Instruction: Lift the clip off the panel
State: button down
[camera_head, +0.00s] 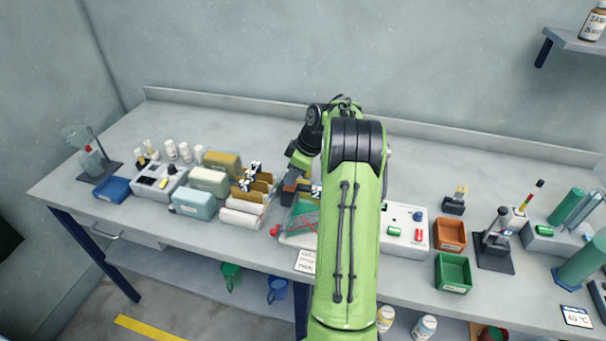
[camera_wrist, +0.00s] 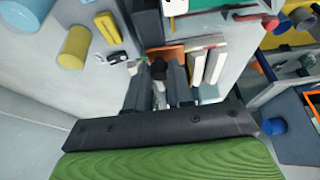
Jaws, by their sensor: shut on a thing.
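My gripper (camera_wrist: 159,78) shows in the wrist view with its two grey fingers pointing up the picture. It is shut on a small dark piece (camera_wrist: 158,69), which looks like the clip. An orange-brown surface (camera_wrist: 170,52) lies just beyond the fingertips; I cannot tell whether the clip touches it. An orange-brown piece (camera_head: 289,191) shows partly beside the wrist, and I cannot tell which part is the panel.
A rack of tan panels with black-and-white tags (camera_head: 254,184) stands left of my wrist. Orange (camera_head: 450,234) and green bins (camera_head: 453,272) stand at right. The bench's back strip is clear.

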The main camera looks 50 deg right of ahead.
jog(key=shift+w+a, duration=0.1)
jog(key=shift+w, duration=0.05)
jog(key=c, duration=1)
grip_release()
jog(key=shift+w, duration=0.1)
jog(key=p+v, duration=0.4)
jog(key=v, duration=1.1)
jog(key=shift+s+r+p, duration=0.3)
